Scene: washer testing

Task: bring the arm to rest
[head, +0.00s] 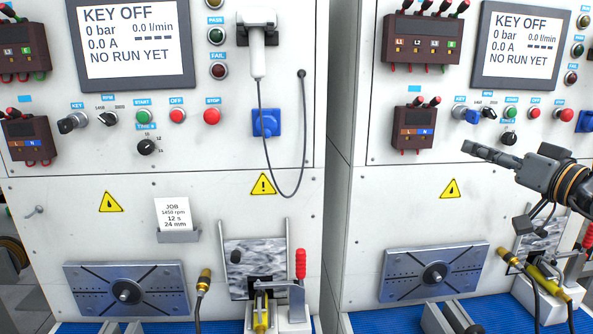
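My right gripper (492,188) comes in from the right edge in the head view. It points left, in front of the right test station (400,200). Its dark fingers are spread apart, one high and one low, with nothing visible between them. The upper finger shows below the row of key and buttons. Whether it touches the panel cannot be told, but it looks clear of it. My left gripper is not in view.
The left test station (50,240) has a screen (135,40) reading KEY OFF and a hanging white handheld device (257,45) with a cable. A red-handled clamp (300,265) and a slotted metal plate (125,290) are low down.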

